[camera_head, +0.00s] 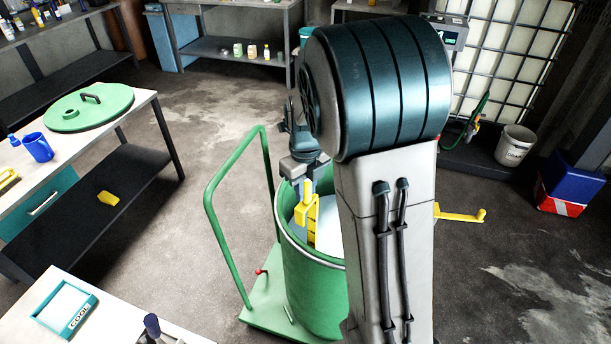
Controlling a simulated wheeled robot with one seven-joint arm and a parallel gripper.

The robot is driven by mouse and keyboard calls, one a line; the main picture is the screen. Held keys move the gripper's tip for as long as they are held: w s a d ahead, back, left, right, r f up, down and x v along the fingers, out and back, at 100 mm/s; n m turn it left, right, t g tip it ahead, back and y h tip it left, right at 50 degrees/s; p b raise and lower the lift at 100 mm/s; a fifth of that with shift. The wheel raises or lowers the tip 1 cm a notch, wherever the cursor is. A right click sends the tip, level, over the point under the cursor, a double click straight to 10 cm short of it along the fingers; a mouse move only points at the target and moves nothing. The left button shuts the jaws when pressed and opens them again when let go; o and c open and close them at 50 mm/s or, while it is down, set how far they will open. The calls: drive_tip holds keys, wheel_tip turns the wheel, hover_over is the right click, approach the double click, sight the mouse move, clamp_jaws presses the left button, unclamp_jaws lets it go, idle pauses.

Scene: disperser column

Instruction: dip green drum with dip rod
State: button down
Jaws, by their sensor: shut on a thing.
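The green drum (312,292) stands open on a green cart (262,318) in the middle of the head view. Pale contents (328,222) show inside its rim. My gripper (309,180) is above the drum mouth, shut on the yellow dip rod (310,212). The rod hangs down roughly upright inside the rim, with dark marks on its lower part. I cannot tell whether its lower end touches the contents. My arm hides the right side of the drum and part of its mouth.
The cart's tall handle (211,208) rises left of the drum. A table (70,150) at left bears a green lid (90,110) and a blue mug (38,147). A yellow crank (462,214) sticks out right of my arm. Floor is clear between table and cart.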

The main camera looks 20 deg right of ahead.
wheel_tip(320, 180, down, 18)
drive_tip(key=b, duration=0.8)
drive_tip(key=shift+f, duration=0.15)
drive_tip(key=shift+f, duration=0.35)
idle(0.8)
drive_tip(key=shift+w+f+b, duration=0.1)
drive_tip(key=shift+w+b, duration=0.05)
drive_tip(key=shift+b, duration=0.5)
idle(0.3)
